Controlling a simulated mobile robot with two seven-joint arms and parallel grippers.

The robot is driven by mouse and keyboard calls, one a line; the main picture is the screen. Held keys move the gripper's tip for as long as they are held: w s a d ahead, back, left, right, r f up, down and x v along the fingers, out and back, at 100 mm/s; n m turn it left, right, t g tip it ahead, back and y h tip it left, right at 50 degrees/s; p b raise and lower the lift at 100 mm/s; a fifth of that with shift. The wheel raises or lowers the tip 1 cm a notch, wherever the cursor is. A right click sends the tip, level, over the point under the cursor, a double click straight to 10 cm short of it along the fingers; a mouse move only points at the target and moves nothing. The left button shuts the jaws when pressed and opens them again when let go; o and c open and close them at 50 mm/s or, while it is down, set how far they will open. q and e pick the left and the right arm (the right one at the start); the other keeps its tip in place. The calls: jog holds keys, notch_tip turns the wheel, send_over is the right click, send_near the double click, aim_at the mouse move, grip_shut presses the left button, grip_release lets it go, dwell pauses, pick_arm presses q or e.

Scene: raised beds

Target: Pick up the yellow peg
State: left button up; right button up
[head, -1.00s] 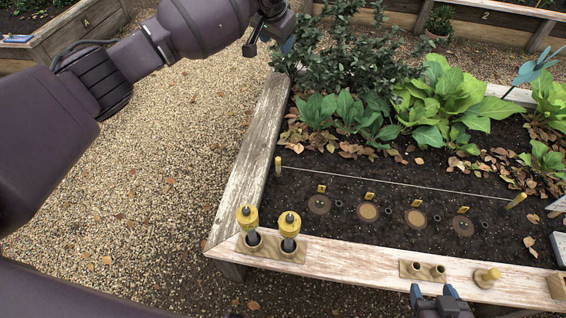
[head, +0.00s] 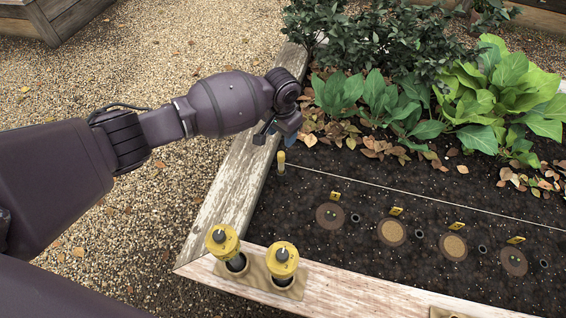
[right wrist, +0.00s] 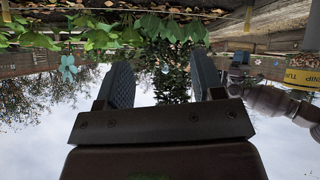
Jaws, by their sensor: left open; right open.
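A small yellow peg (head: 281,161) stands upright in the soil near the bed's left board, with a thin string running right from it. Two yellow-topped tools with dark shafts, a left one (head: 222,241) and a right one (head: 282,261), stand in a holder on the front board. My left gripper (head: 276,132) is open, just above and left of the peg, seen partly edge-on; nothing shows in it. My right gripper (right wrist: 165,88) is open and empty in the right wrist view, with foliage and sky behind it; it is outside the head view.
The bed's left board (head: 230,185) and front board (head: 340,290) edge the soil. Several round discs and small yellow markers lie in a row in the soil. Leafy plants (head: 500,85) fill the back. Gravel (head: 125,210) left of the bed is open.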

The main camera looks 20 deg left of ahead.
pick_arm(q)
jog(key=b, duration=0.2)
send_over(281, 154)
notch_tip(281, 154, down, 5)
jog(key=shift+s+d+r, duration=0.1)
jog(key=shift+s+r, duration=0.05)
jog(key=shift+f, duration=0.45)
notch_tip(281, 154, down, 4)
jog(key=shift+f+b, duration=0.15)
jog(key=shift+b, duration=1.05)
jog(key=shift+f, duration=0.2)
jog(key=shift+w, duration=0.25)
pick_arm(e)
jog(key=shift+w+d+f+m+t, duration=0.1)
jog(key=shift+d+f+m+t, duration=0.2)
jog(key=shift+t, duration=0.6)
pick_arm(q)
jog(key=shift+r, duration=0.1)
pick_arm(e)
jog(key=shift+a, duration=0.1)
pick_arm(q)
grip_shut()
pick_arm(e)
jog(key=shift+f, duration=0.1)
